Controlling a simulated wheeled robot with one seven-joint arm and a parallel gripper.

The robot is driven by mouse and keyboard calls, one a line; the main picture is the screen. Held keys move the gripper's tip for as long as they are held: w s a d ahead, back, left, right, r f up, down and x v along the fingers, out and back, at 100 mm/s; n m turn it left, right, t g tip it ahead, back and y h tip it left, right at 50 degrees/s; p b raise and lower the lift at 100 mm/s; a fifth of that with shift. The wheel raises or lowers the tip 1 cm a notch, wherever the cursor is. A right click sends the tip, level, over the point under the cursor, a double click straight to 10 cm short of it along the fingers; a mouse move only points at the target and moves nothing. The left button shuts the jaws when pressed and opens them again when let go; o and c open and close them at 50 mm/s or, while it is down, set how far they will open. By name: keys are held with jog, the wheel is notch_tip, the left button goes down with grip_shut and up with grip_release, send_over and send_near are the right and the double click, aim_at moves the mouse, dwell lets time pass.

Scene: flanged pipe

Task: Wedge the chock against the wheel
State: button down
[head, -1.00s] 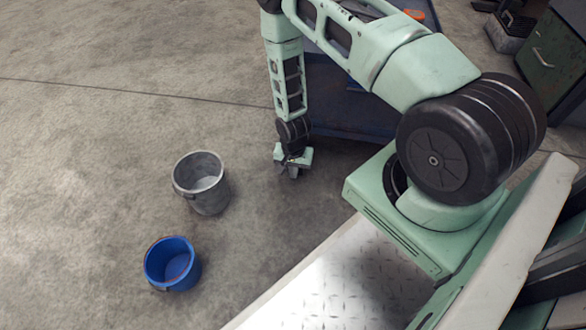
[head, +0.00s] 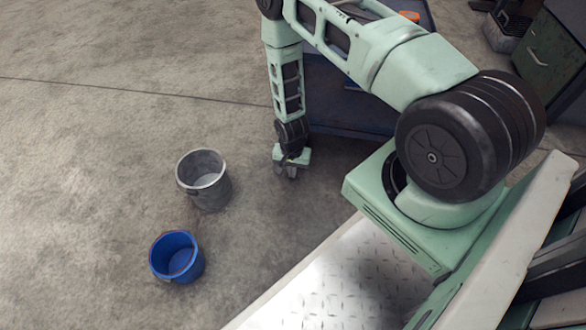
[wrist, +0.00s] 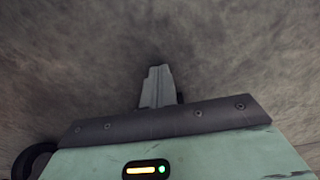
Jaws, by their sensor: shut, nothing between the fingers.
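My gripper (head: 291,172) hangs low over the concrete floor, beside the dark blue cart (head: 345,108). In the wrist view my gripper (wrist: 157,72) has its grey fingers together, with bare floor beyond them. I cannot make out a chock in either view. No wheel of the cart shows clearly; its lower edge is dark and partly behind my arm.
A grey bucket (head: 204,181) stands left of my gripper, with a blue bucket (head: 177,258) nearer. An orange item (head: 409,16) lies on the cart. A green metal cabinet (head: 545,55) stands at the upper right. The floor at the left is clear.

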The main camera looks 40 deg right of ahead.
jog(key=a+r+n+y+p, duration=0.1)
jog(key=a+r+n+p, duration=0.4)
jog(key=r, duration=0.8)
jog(key=a+r+p, duration=0.2)
jog(key=a+r, duration=0.5)
jog(key=r, duration=0.7)
jog(key=a+r+n+y+p, duration=0.1)
jog(key=a+r+n+p, duration=0.25)
jog(key=a+r, duration=0.65)
jog(key=s+a+r+n+h+p, duration=0.1)
jog(key=s+r+n+p, duration=0.3)
jog(key=s+r, duration=0.7)
jog(key=s+a+r+n+p, duration=0.1)
jog(key=s+r+n+p, duration=0.1)
jog(key=s+r+n, duration=0.9)
notch_tip(320, 180, up, 40)
jog(key=w+m+p, duration=0.2)
jog(key=m+p, duration=0.3)
jog(key=p, duration=3.2)
jog(key=shift+w+f, duration=0.15)
jog(key=shift+w, duration=0.05)
